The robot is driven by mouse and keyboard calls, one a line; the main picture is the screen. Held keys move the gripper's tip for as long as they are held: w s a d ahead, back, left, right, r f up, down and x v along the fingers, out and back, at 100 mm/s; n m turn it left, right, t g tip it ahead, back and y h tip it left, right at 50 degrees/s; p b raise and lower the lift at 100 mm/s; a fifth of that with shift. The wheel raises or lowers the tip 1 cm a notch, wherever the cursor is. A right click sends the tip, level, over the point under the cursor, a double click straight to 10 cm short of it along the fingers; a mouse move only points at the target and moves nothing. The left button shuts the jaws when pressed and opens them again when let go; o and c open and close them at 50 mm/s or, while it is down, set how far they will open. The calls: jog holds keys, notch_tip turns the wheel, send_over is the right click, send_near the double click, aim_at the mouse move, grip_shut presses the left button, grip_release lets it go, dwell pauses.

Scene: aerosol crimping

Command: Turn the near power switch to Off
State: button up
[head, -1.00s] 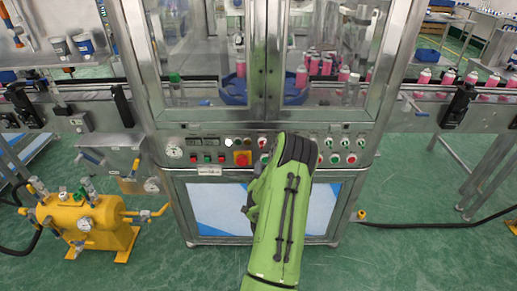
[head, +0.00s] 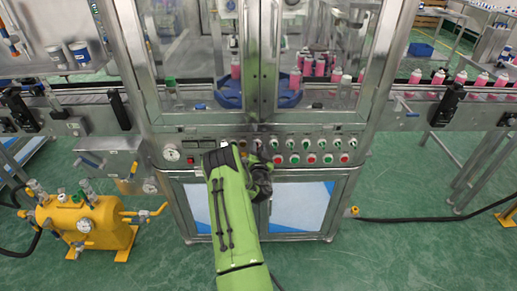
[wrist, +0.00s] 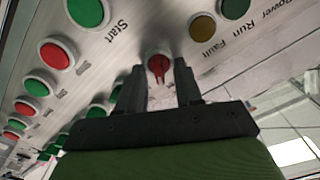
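The red rotary switch (wrist: 158,66) sits on the machine's sloping control panel in the wrist view, its handle standing roughly upright in the picture. My gripper (wrist: 160,72) has its two dark fingers on either side of it, with gaps showing, so it looks open. Whether the fingertips touch the knob's rim is unclear. In the head view my gripper (head: 262,172) is at the middle of the panel (head: 345,143), and the switch is hidden behind it. The switch's position labels are not readable. The Run lamp (wrist: 236,7) and Fault lamp (wrist: 203,27) look unlit.
Red and green push buttons (head: 311,158) line the panel close to my gripper; the Start button (wrist: 86,12) is near it. Glass doors enclose pink cans (head: 319,66) above. A yellow tank (head: 92,228) stands left.

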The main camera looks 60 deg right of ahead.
grip_shut()
jog(key=shift+f+n+b, duration=0.1)
jog(key=shift+n+b, duration=0.2)
jog(key=shift+b, duration=0.1)
jog(key=shift+n+b, duration=0.85)
jog(key=shift+n, duration=0.15)
jog(key=n+b, duration=0.1)
jog(key=n, duration=0.1)
jog(key=shift+w+n+b, duration=0.1)
jog(key=shift+n+b, duration=0.3)
jog(key=shift+w+a+n+b, duration=0.1)
jog(key=shift+n+b, duration=1)
jog(key=shift+n, duration=2.2)
grip_release()
